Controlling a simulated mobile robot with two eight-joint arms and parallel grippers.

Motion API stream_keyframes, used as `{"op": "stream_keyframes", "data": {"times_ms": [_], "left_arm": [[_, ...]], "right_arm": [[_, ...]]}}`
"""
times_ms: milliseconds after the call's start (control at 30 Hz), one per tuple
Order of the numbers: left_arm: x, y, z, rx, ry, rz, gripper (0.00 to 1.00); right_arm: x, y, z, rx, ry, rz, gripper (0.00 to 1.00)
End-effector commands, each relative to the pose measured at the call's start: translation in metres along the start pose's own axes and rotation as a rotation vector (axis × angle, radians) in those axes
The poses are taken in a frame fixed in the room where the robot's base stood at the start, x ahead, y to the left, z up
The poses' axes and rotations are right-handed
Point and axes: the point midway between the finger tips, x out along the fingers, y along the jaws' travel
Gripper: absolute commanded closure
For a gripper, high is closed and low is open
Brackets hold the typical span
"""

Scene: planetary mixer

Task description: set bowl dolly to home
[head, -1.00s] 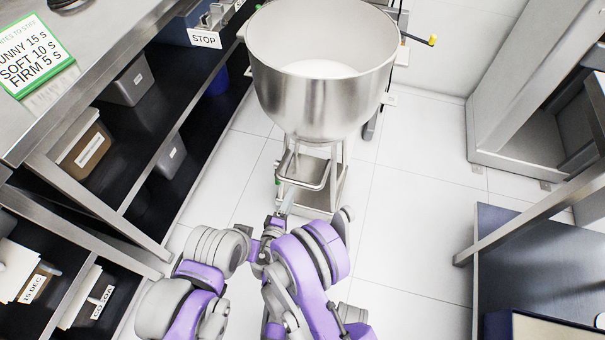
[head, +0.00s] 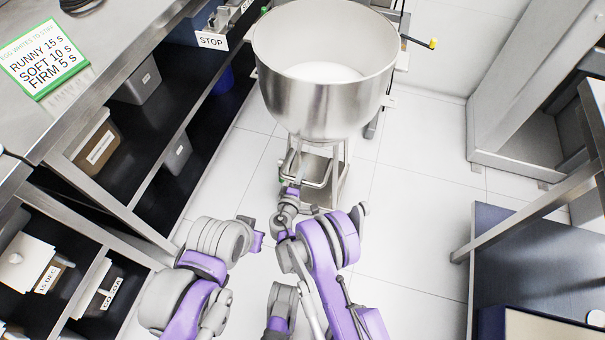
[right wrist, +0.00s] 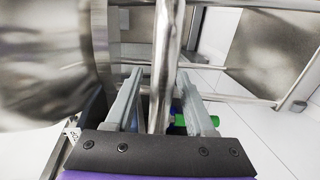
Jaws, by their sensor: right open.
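A large steel bowl (head: 325,107) with white contents sits upright on the bowl dolly (head: 340,185), a metal frame with a low shelf below it. My right gripper (head: 289,193) is at the dolly's near side, under the bowl's front. In the right wrist view my right gripper (right wrist: 160,72) is open, with a round metal bar (right wrist: 163,50) of the dolly between its fingers. I cannot tell whether the fingers touch the bar. The bowl's curved wall (right wrist: 45,55) fills the left of that view. My left arm is folded at the lower left; its gripper does not show clearly.
A steel bench with dark shelves (head: 150,165) and bins runs along the left. A STOP label (head: 212,41) is at its far end. A dark-topped table (head: 510,245) stands at the right. Clear white floor tiles (head: 415,215) lie between the dolly and this table.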

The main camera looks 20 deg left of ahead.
Motion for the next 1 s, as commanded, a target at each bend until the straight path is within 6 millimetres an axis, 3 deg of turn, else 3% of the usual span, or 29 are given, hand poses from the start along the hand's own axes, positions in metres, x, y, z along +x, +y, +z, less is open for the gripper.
{"op": "stream_keyframes", "data": {"times_ms": [133, 400, 433, 1000], "left_arm": [[-0.0001, 0.0000, 0.0000, 0.000, 0.000, 0.000, 1.00], [-0.0001, 0.0000, 0.0000, 0.000, 0.000, 0.000, 1.00], [-0.0001, 0.0000, 0.0000, 0.000, 0.000, 0.000, 1.00], [-0.0001, 0.0000, 0.0000, 0.000, 0.000, 0.000, 1.00]], "right_arm": [[-0.0002, 0.0001, 0.0000, 0.000, 0.000, 0.000, 0.49], [-0.0004, 0.0001, 0.0000, 0.000, 0.000, 0.000, 0.98], [-0.0004, 0.0000, 0.0001, 0.000, 0.000, 0.000, 1.00], [-0.0006, 0.0000, 0.0000, 0.000, 0.000, 0.000, 1.00]]}}
